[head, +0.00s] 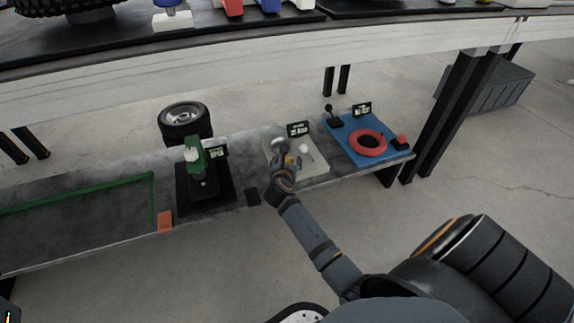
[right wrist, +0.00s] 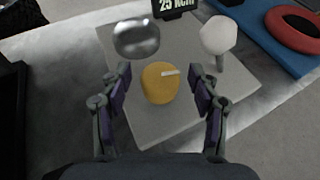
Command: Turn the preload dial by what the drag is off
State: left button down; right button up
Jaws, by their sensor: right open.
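A yellow round dial (right wrist: 160,84) with a white pointer mark sits on a pale grey plate (right wrist: 135,125). The white mark points to the right in the right wrist view. My right gripper (right wrist: 160,80) is open, with one finger on each side of the dial, and seems not to touch it. In the head view, my right gripper (head: 284,170) is over the plate (head: 316,166) and hides part of it. A small black display (right wrist: 175,7) at the plate's far edge seems to read 25 Ncm. My left gripper is not in view.
A silver rounded part (right wrist: 136,38) and a white knob (right wrist: 218,35) stand close beyond the dial. A blue plate (head: 350,138) with a red ring (head: 368,143) is to the right. A green-and-black press (head: 196,160) stands to the left.

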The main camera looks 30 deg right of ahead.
jog(key=shift+w+d+f, duration=0.15)
jog(key=shift+w+d, duration=0.15)
